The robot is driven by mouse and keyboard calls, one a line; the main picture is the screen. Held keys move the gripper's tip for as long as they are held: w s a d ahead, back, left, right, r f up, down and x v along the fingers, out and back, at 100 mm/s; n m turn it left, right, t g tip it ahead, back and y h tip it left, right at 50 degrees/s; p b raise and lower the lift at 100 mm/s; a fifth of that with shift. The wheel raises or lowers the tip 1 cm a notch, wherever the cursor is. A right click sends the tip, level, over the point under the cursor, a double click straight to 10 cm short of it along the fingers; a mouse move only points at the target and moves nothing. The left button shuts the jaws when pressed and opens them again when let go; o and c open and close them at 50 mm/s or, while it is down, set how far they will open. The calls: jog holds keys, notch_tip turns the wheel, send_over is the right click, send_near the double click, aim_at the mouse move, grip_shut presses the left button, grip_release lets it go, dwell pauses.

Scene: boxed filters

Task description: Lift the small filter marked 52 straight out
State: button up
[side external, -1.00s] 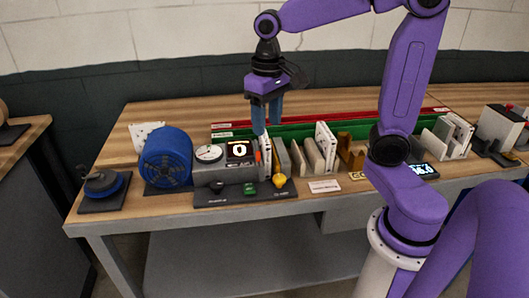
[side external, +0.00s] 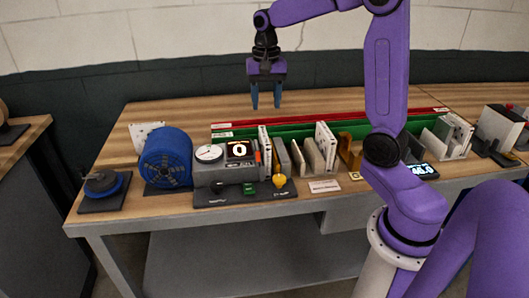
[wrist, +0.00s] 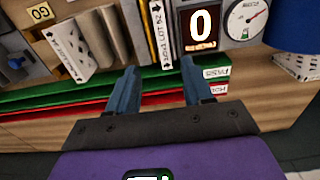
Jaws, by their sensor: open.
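A thin white filter (side external: 265,146) with dark print stands upright in a row beside the lit display. In the wrist view its edge (wrist: 158,38) shows an arrow and what reads as LOT 52. My gripper (side external: 265,104) is open and empty, above and apart from this filter in the side view. In the wrist view the two blue fingertips of my gripper (wrist: 160,68) are spread on either side of the line of that filter, with nothing between them. The filter's lower part is hidden in its slot.
A display showing 0 (side external: 239,150), a round gauge (side external: 208,153) and a blue motor-like drum (side external: 166,158) stand to the left. Beige and white filters (side external: 326,146) stand to the right. Green (side external: 350,128) and red strips run behind. The wooden bench beyond is clear.

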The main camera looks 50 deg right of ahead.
send_over(264, 135)
jog(key=f, duration=0.6)
jog(key=shift+s+d+f, duration=0.1)
jog(key=shift+s+d, duration=0.05)
jog(key=shift+d, duration=0.1)
jog(key=shift+a+f, duration=0.15)
jog(key=shift+f, duration=1.2)
jog(key=shift+a+f, duration=0.15)
jog(key=shift+f, duration=1.2)
grip_shut()
